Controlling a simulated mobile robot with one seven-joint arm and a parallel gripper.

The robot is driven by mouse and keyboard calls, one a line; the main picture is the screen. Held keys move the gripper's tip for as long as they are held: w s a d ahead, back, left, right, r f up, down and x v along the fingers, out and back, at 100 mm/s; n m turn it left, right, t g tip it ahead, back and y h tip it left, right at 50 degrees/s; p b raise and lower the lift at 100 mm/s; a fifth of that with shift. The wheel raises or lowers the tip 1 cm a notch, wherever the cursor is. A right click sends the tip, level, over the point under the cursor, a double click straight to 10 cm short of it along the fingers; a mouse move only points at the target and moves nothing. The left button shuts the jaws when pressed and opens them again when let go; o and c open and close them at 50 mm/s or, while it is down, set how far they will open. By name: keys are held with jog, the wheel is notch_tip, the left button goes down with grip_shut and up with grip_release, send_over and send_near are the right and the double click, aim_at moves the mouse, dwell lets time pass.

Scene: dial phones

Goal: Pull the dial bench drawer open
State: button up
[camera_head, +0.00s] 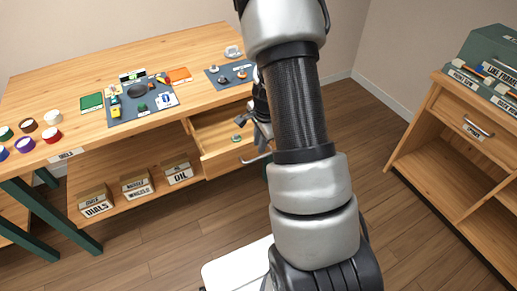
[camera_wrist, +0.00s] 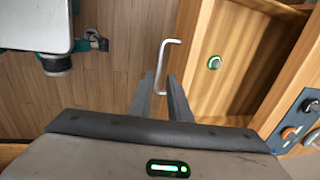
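The dial bench drawer (camera_head: 222,153) is pulled out from the wooden bench, and its inside shows. A small round green-and-white thing (camera_head: 237,138) lies in it; it also shows in the wrist view (camera_wrist: 214,62). The drawer's metal bar handle (camera_wrist: 160,66) is on its front, and also shows in the head view (camera_head: 257,159). My gripper (camera_wrist: 160,76) is open, its two fingers apart with one end of the handle between them and a gap on each side. I cannot tell how deep the handle sits between them. In the head view my arm hides most of the gripper.
The bench top (camera_head: 60,88) carries coloured caps, dark mats with small parts, and green and orange pads. Labelled boxes (camera_head: 137,186) stand on the shelf below. A wooden cabinet (camera_head: 447,140) with its own drawer stands at the right. Bare floor (camera_head: 405,235) lies between.

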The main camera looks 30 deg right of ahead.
notch_tip(320, 180, up, 10)
jog(key=s+p, duration=0.2)
dwell(0.4)
jog(key=s+a+r+n+t+p, duration=0.1)
jog(key=s+a+r+n+p, duration=0.15)
jog(key=r, duration=0.45)
jog(key=s+a+r+n+y+p, duration=0.1)
jog(key=a+r+n, duration=0.25)
jog(key=r, duration=0.35)
jog(key=s+a+r+n+t+p, duration=0.15)
jog(key=a+r, duration=0.25)
jog(key=r, duration=0.4)
jog(key=s+a+r+n+p, duration=0.2)
jog(key=s+r+n+p, duration=0.1)
jog(key=s+r+n, duration=0.2)
jog(key=s+a+r+n+h+p, duration=0.1)
jog(key=s+a+r+n+p, duration=0.1)
jog(key=s+r+n, duration=0.3)
jog(key=s+r+t, duration=0.1)
jog(key=s+r, duration=0.1)
jog(key=s, duration=0.2)
jog(key=shift+s+r+p, duration=0.25)
jog(key=shift+r+p, duration=0.15)
